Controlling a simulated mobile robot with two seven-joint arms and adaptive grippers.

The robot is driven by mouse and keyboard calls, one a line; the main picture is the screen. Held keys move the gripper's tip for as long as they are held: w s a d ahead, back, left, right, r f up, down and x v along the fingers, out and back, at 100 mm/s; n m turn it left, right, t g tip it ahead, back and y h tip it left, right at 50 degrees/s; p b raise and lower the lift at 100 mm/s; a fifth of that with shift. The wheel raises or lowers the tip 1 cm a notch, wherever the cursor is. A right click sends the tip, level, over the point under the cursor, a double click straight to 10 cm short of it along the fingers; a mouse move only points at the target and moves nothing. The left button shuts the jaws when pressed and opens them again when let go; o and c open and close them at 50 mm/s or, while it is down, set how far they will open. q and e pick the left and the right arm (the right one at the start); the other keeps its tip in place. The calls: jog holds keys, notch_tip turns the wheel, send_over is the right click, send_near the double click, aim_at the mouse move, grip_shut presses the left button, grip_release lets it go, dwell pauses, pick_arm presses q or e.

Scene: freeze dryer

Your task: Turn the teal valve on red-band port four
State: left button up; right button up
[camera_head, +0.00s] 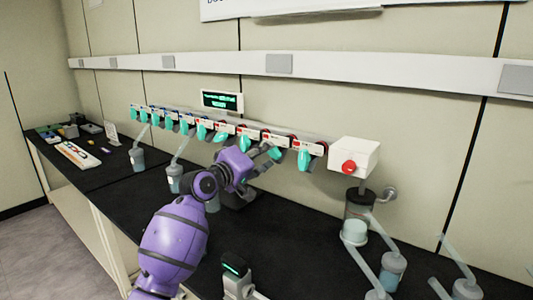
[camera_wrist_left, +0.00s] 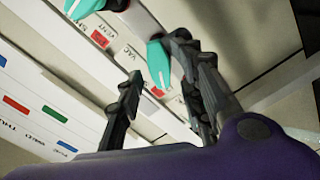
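A row of teal valves runs along a manifold on the back wall, with blue bands toward the left and red bands toward the right. My left gripper (camera_head: 264,157) is at the red-band part, at a teal valve (camera_head: 274,152) second from the right end. In the left wrist view my left gripper (camera_wrist_left: 158,60) is open, and a teal valve (camera_wrist_left: 159,64) shows between its fingertips; contact cannot be told. Another teal valve (camera_wrist_left: 84,8) is at the upper left. The rightmost red-band valve (camera_head: 304,159) hangs free. Port numbers are too small to read. My right gripper is not in view.
A white box with a red knob (camera_head: 348,167) stands at the manifold's right end. Flasks (camera_head: 355,232) and tubes stand at the right of the black bench. A green display (camera_head: 222,101) is above.

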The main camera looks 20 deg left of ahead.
pick_arm(q)
jog(key=shift+w+d, duration=0.2)
jog(key=shift+w, duration=0.5)
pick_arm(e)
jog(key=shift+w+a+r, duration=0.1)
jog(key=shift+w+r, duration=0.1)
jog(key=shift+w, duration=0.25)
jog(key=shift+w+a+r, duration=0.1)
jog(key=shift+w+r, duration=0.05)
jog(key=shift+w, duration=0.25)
pick_arm(q)
grip_shut()
jog(key=m, duration=1.1)
jog(key=shift+d+b, duration=0.15)
jog(key=shift+b, duration=0.15)
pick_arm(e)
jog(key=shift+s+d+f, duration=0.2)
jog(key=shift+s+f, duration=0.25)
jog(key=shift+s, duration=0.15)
pick_arm(q)
jog(key=shift+m, duration=0.5)
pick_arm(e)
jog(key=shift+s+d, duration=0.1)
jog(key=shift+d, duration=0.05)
